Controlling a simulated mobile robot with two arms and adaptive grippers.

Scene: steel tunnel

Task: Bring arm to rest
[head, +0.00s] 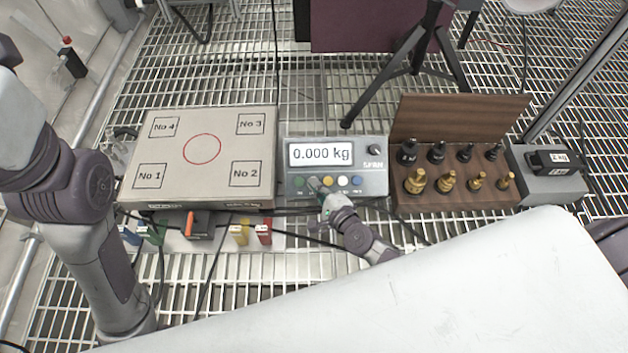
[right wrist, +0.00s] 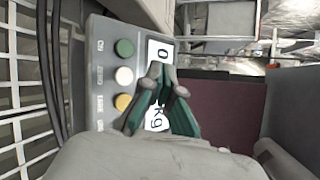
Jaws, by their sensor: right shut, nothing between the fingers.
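My right gripper (head: 322,188) is over the lower edge of the scale's display unit (head: 372,182), in front of its row of coloured buttons. Its fingertips are shut together with nothing between them. In the right wrist view the closed fingers (right wrist: 166,80) stand in front of the lit display, beside the green, white and yellow buttons. I cannot tell whether the tips touch the unit. The display reads 0.000 kg. My left arm (head: 62,187) shows at the left as links only; its gripper is out of view.
The weighing platform (head: 202,150) with four numbered squares and a red circle is left of the display. A wooden block (head: 462,196) with black and brass weights is to the right, beside a grey device (head: 552,184). A black tripod (head: 408,62) stands behind on the grating.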

